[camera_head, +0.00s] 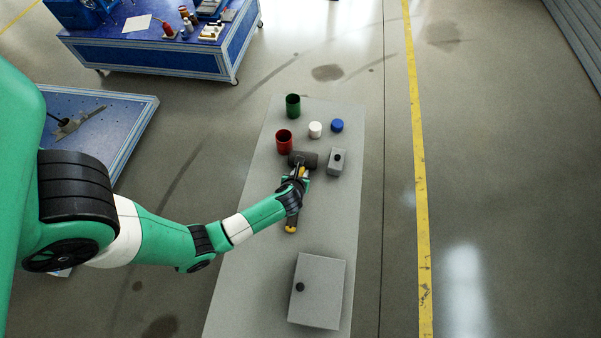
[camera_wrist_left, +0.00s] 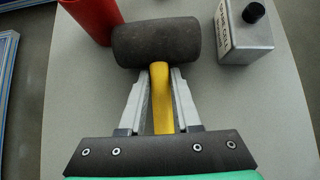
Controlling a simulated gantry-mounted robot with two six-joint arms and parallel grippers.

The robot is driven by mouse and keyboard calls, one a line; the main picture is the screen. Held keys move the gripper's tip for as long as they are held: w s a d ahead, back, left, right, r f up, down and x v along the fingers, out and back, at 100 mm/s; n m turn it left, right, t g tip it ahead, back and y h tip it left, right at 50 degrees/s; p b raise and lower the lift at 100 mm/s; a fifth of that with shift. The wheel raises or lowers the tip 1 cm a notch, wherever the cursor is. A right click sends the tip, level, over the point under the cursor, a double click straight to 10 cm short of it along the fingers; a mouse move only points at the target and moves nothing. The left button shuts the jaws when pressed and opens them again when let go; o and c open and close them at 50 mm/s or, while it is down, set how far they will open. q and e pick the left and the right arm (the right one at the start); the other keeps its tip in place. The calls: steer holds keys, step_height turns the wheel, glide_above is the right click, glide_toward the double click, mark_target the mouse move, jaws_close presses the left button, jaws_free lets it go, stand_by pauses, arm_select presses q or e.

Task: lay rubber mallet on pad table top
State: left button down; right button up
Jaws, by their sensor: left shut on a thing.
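The rubber mallet has a dark grey head (camera_head: 303,159) and a yellow and black handle. In the left wrist view its head (camera_wrist_left: 157,42) lies crosswise just beyond the fingertips. My left gripper (camera_head: 299,175) is shut on the handle close below the head; the two fingers (camera_wrist_left: 160,90) flank the yellow handle in the wrist view. The mallet is over the long grey table top (camera_head: 255,245). I cannot tell whether it touches the surface. My right gripper is not in view.
Near the mallet head stand a red cup (camera_head: 284,141), a grey can with a black cap (camera_head: 337,162), a white cup (camera_head: 315,130), a blue cap-like item (camera_head: 337,125) and a green cup (camera_head: 293,105). A grey box (camera_head: 317,290) sits nearer. Bare table lies between box and mallet.

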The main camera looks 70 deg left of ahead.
arm_select(q)
steer(key=shift+r, duration=0.1)
steer(key=shift+w, duration=0.1)
steer(key=c, duration=1)
jaws_free()
steer(key=shift+f, duration=0.2)
steer(key=shift+c, duration=0.2)
steer(key=o, duration=0.4)
steer(key=shift+o, duration=0.2)
